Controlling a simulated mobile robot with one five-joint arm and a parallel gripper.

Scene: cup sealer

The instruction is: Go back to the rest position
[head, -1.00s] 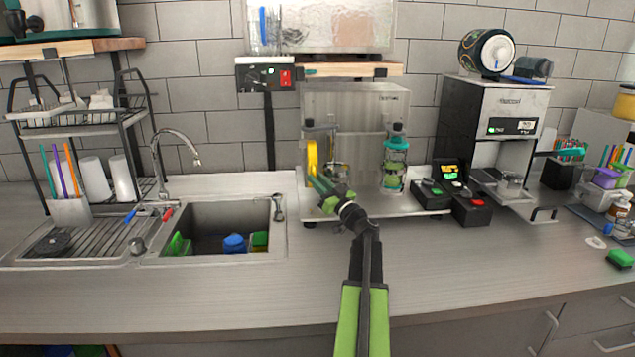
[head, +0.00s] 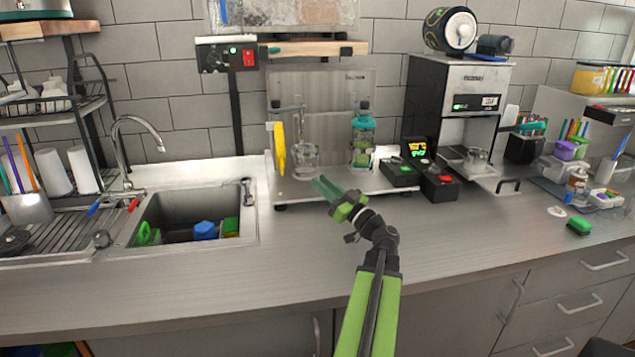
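My gripper (head: 322,186) is at the end of my green and black arm, in the middle of the head view. It is in front of the front edge of the cup sealer's platform (head: 400,186). Its green fingers point up and left, and nothing shows between them. I cannot make out whether the fingers are apart. A clear cup (head: 305,158) stands on the platform behind the gripper, beside a yellow handle (head: 280,148).
A sink (head: 190,222) with blue, green and yellow things lies to the left, beside a dish rack (head: 60,140). A control box (head: 438,186) and a coffee machine (head: 460,110) stand to the right. The counter front (head: 200,285) is clear.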

